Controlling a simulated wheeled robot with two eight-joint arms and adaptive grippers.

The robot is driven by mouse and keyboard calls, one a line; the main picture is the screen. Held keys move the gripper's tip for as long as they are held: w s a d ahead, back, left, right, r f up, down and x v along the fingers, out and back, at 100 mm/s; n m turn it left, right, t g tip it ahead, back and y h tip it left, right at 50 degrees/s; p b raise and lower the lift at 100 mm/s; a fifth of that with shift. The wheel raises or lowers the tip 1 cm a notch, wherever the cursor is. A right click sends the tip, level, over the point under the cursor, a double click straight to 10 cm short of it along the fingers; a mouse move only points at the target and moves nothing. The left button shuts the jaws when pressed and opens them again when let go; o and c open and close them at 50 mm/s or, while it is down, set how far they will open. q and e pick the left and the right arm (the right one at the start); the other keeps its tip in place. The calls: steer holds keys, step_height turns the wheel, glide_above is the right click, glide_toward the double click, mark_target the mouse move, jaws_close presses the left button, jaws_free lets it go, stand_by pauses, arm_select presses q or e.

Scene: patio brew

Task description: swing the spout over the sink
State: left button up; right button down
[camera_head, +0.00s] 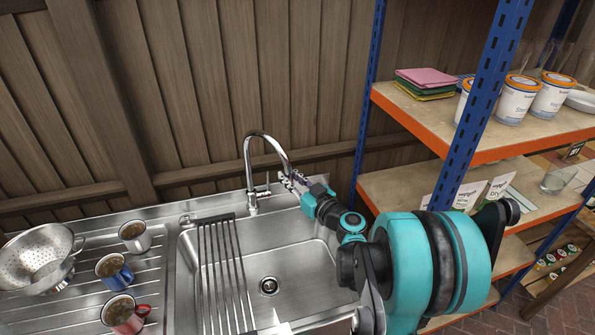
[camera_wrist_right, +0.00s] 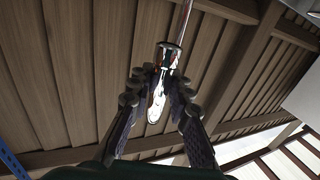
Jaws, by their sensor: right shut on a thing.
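The chrome tap's curved spout (camera_head: 265,138) rises from its base behind the sink and arches toward the right. Its tip is at my right gripper (camera_head: 292,181), which is shut on the spout. In the right wrist view the spout (camera_wrist_right: 157,95) stands between the two fingers of the right gripper (camera_wrist_right: 160,88). The steel sink basin (camera_head: 300,262) lies below, with its drain at the bottom. The spout's end is partly hidden by the gripper in the head view. My left gripper is not in view.
A roll-up rack (camera_head: 222,265) covers the basin's left part. Enamel mugs (camera_head: 115,271) and a colander (camera_head: 37,258) stand on the drainboard at left. A blue-post shelf (camera_head: 470,115) with tubs and cloths stands close at right. A wooden wall (camera_head: 200,90) is behind.

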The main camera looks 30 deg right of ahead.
steer(key=a, duration=1)
steer(key=shift+s+a+h+b, duration=0.15)
steer(key=shift+a+h+b, duration=0.05)
steer(key=shift+h+b, duration=0.1)
steer(key=shift+f, duration=0.1)
steer(key=c, duration=1.4)
jaws_free()
steer(key=shift+s, duration=0.15)
steer(key=s, duration=1.2)
steer(key=shift+d, duration=0.45)
